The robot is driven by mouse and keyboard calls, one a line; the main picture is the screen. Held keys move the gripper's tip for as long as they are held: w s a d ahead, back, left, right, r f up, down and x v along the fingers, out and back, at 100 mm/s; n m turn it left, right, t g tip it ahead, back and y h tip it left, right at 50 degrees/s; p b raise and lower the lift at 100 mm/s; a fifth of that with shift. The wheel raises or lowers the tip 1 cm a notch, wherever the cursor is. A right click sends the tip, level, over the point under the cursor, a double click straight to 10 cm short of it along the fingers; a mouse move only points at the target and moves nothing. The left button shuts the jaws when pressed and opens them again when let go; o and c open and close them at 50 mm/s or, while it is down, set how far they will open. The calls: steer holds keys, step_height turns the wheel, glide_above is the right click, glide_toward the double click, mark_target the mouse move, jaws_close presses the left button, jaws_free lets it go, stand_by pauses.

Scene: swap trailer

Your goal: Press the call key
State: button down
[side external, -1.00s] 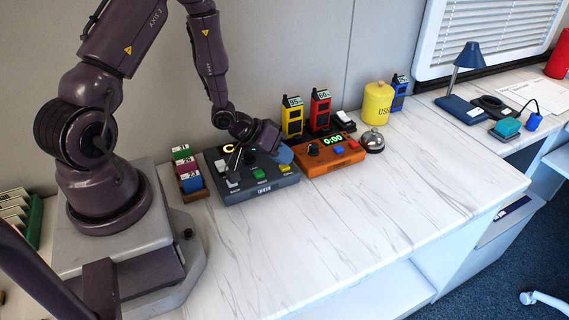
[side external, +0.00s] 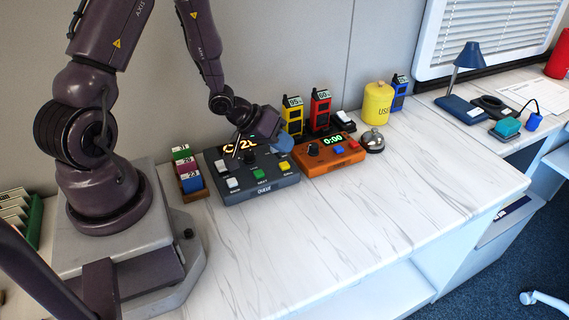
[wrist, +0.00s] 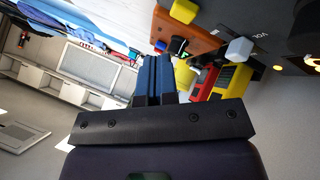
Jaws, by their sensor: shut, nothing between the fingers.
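The dark grey queue console (side external: 262,195) lies on the counter in the side view. It has a lit amber display (side external: 240,147), a black knob (side external: 249,158), two white keys, the front one (side external: 233,183) at the left, a green key (side external: 258,174) and a yellow key (side external: 285,166). The key labels are too small to read, so I cannot tell which is the call key. My gripper (side external: 284,144) is above the console's back right, apart from the keys. Its blue fingers are shut and empty, also in the wrist view (wrist: 153,78).
An orange timer box (side external: 330,153) stands right of the console, with a bell (side external: 372,141) beyond it. Yellow (side external: 292,115) and red (side external: 320,108) handsets stand behind. A rack of numbered tags (side external: 189,182) is at the left. The front counter is clear.

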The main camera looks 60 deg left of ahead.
mark_target(282, 163)
steer(key=shift+r, duration=1.7)
steer(key=shift+s+f, duration=0.15)
steer(key=s+a+g+y, duration=0.1)
steer(key=s+a+f+g+y, duration=0.1)
steer(key=s+a+m+g, duration=0.1)
steer(key=s, duration=0.1)
steer(key=shift+a+f+y, duration=0.3)
steer(key=shift+f+y, duration=0.05)
steer(key=shift+y, duration=0.05)
steer(key=s+a+r+g+y, duration=0.1)
steer(key=s+r+g+y, duration=0.25)
steer(key=r, duration=0.35)
steer(key=s+d+r+m+t+h, duration=0.1)
steer(key=s+d+r+m, duration=0.1)
steer(key=d+r, duration=0.5)
steer(key=s+d+r+m+t+h, duration=0.2)
steer(key=s+d+r, duration=0.3)
steer(key=d+r, duration=0.3)
step_height(282, 163, up, 3)
steer(key=shift+s+r, duration=0.2)
steer(key=shift+s, duration=0.1)
steer(key=shift+d+t, duration=0.1)
steer(key=shift+t, duration=0.15)
